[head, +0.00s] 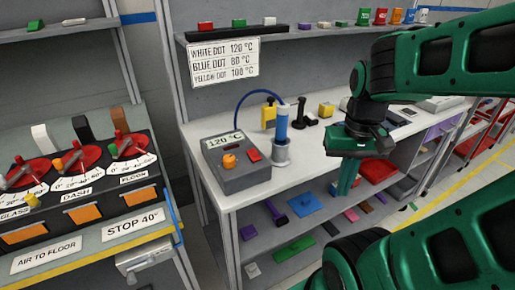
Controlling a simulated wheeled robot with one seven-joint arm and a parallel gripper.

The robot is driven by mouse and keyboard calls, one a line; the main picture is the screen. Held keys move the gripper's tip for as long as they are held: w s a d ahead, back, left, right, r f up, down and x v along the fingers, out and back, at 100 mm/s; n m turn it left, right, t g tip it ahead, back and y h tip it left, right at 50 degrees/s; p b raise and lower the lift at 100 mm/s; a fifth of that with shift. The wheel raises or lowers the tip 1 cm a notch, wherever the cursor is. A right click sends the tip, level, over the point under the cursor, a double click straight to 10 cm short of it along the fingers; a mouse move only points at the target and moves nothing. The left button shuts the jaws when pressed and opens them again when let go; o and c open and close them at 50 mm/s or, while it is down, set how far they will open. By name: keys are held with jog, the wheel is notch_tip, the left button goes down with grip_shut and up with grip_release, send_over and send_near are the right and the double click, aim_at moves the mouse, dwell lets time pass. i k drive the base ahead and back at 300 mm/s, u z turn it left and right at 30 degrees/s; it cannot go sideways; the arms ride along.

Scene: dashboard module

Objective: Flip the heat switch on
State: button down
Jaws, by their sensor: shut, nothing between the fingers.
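A grey control box (236,178) with a "120 °C" label stands on the left end of the white workbench. An orange knob (229,161) and a red rocker switch (253,155) are on its top. The red switch is the likely heat switch, but no label on it is readable, and its on or off position cannot be told. My gripper (347,182) hangs fingers down at the bench's front edge, to the right of the box and apart from it. Its green fingers look shut and empty.
A blue tool (282,125) stands in a metal holder (281,152) right of the box, with a blue cable behind. A dashboard panel (80,187) with red dials is at left. A temperature sign (224,62) hangs above. Several small items lie on the bench and lower shelf.

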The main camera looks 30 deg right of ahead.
aim_at(253, 154)
jog(key=z, duration=0.95)
jog(key=k, duration=1.3)
jog(key=u, duration=0.9)
jog(key=i, duration=1)
jog(key=z, duration=0.05)
